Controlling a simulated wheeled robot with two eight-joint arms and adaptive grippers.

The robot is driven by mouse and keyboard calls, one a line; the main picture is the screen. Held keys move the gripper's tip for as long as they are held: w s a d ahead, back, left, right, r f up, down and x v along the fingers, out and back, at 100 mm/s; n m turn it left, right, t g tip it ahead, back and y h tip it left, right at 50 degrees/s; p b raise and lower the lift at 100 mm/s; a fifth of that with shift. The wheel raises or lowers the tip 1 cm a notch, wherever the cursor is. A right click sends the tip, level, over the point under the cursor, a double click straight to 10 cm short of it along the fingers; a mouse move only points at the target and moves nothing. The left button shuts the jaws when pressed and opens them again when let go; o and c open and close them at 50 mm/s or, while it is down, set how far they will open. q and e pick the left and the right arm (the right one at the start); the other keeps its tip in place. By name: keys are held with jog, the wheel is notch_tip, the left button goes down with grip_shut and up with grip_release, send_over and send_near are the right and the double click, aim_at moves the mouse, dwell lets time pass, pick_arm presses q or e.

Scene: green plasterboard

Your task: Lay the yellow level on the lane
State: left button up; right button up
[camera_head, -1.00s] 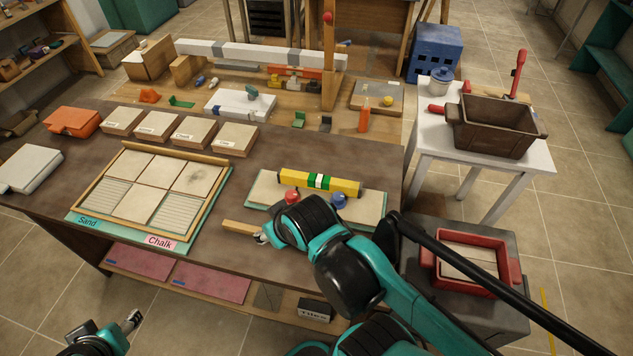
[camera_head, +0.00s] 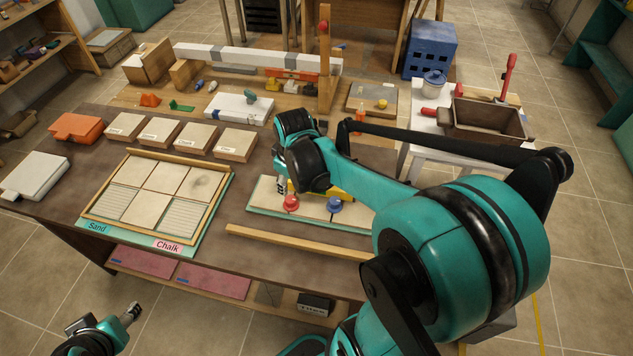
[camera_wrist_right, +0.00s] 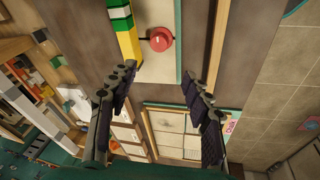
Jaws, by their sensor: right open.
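The yellow level (camera_head: 340,195), with green and white bands in the wrist view (camera_wrist_right: 123,28), lies on a pale tiled board (camera_head: 262,200). In the head view my right arm hides most of it. My right gripper (camera_head: 281,186) is above the board's left end. In the right wrist view it is open and empty (camera_wrist_right: 158,80), with the level's end just beyond its fingers. A red knob (camera_head: 291,202) and a blue knob (camera_head: 335,205) stand on the board. My left gripper (camera_head: 130,314) is at the lower left, away from the table; its jaws are unclear. I cannot tell which strip is the lane.
A wooden strip (camera_head: 290,241) lies along the table front, partly behind my right arm. A framed tile panel (camera_head: 115,154) with Sand and Chalk labels is to the left, with several tile boxes (camera_head: 235,141) behind. Bare tabletop lies between panel and board.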

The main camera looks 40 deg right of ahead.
jog(key=w+d+f+n+g+p, duration=0.1)
jog(key=d+f, duration=0.1)
jog(key=d, duration=0.2)
jog(key=w+d+f+n+g+p, duration=0.1)
jog(key=d+f+p, duration=0.1)
jog(key=d, duration=0.2)
jog(key=d+f+n+p, duration=0.1)
jog(key=d+f+p, duration=0.1)
jog(key=d+f, duration=0.1)
jog(key=shift+w+d+g+y, duration=0.4)
jog(key=shift+d, duration=0.15)
jog(key=shift+d+f, duration=0.2)
jog(key=shift+f, duration=0.15)
jog(key=shift+s+d+f+n, duration=0.1)
jog(key=shift+f+n, duration=0.2)
jog(key=shift+f, duration=0.05)
jog(key=f, duration=0.2)
jog(key=a+f, duration=0.1)
jog(key=f, duration=0.1)
jog(key=f+b, duration=0.1)
jog(key=f, duration=0.1)
jog(key=shift+w+a+f, duration=0.15)
jog(key=shift+w+f, duration=0.05)
jog(key=shift+w, duration=0.1)
jog(key=shift+f, duration=0.45)
grip_shut()
